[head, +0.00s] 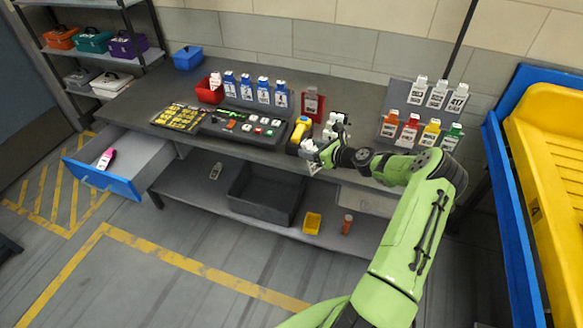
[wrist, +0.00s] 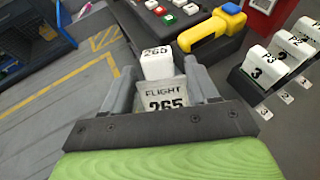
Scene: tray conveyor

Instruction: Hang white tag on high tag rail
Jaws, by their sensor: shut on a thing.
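My gripper (head: 322,155) is shut on a white tag (head: 313,166) at the front edge of the workbench. In the wrist view the tag (wrist: 163,94) sits between the two fingers (wrist: 160,82) and reads "FLIGHT 265", with "265" also on its top. On the grey board at the back right, an upper row of white tags (head: 437,95) hangs above a lower row of red, yellow and green tags (head: 410,130). The rails themselves are mostly hidden behind the tags. The gripper is left of this board and apart from it.
A yellow scanner (head: 300,130) and white numbered tags on a small rack (wrist: 267,68) stand close to the gripper. A red box (head: 210,91), blue tags (head: 262,90) and a control panel (head: 240,124) are further left. An open drawer (head: 120,185) juts out at the left.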

